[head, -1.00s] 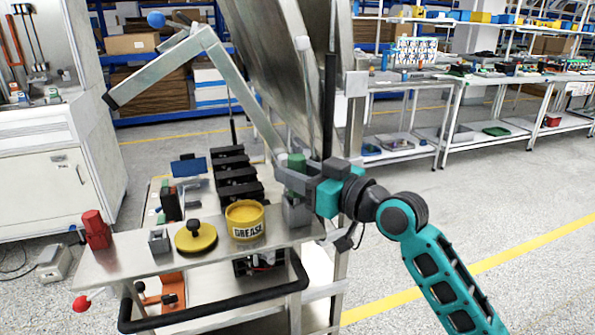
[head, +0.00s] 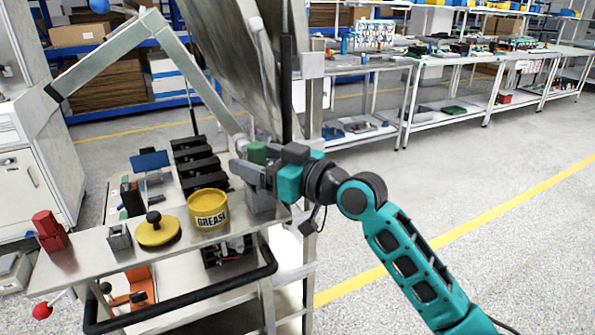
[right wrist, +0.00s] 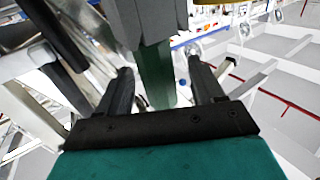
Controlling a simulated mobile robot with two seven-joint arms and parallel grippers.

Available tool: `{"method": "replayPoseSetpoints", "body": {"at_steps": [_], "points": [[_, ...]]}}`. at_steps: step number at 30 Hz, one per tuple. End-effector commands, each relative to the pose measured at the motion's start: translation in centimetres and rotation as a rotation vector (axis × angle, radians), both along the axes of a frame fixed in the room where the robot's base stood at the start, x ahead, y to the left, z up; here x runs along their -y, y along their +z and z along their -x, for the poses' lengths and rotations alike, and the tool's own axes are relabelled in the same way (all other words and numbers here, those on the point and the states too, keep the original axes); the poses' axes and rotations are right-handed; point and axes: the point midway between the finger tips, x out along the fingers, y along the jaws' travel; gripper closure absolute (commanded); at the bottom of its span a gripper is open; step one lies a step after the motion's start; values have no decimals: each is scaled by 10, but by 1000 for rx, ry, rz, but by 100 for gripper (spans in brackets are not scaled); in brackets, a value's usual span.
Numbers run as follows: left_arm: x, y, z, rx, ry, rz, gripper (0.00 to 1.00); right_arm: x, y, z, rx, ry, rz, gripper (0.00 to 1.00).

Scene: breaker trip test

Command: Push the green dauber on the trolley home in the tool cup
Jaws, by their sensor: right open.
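The green dauber (head: 258,152) stands upright in the grey tool cup (head: 260,199) at the right end of the trolley top (head: 80,268). My right gripper (head: 246,170) is level with the dauber, just above the cup, with its fingers reaching past it. In the right wrist view the dauber (right wrist: 155,75) shows between the two open fingers (right wrist: 160,85), with a gap on either side. The grey cup (right wrist: 145,20) fills the top of that view. How deep the dauber sits in the cup is partly hidden by the gripper. My left gripper is not seen.
A yellow grease tin (head: 208,208), a yellow disc with a black knob (head: 157,230), a small grey block (head: 119,237) and a red object (head: 48,231) stand left of the cup. A jointed metal arm (head: 195,75) and a tall panel rise behind. The floor at right is clear.

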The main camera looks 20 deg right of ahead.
Motion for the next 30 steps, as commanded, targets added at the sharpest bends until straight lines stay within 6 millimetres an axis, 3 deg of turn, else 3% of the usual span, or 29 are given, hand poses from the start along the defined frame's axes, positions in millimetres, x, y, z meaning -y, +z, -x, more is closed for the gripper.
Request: {"method": "replayPoseSetpoints", "body": {"at_steps": [2, 15, 22, 30], "points": [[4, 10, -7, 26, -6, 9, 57, 10, -2, 14, -1, -3, 6, 33], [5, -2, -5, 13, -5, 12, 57, 55, -2, 90, -3, 1, 5, 33], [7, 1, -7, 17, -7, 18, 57, 66, -1, 106, -1, 0, 1, 33], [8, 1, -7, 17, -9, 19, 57, 68, 1, 109, 1, 0, 0, 33]]}}
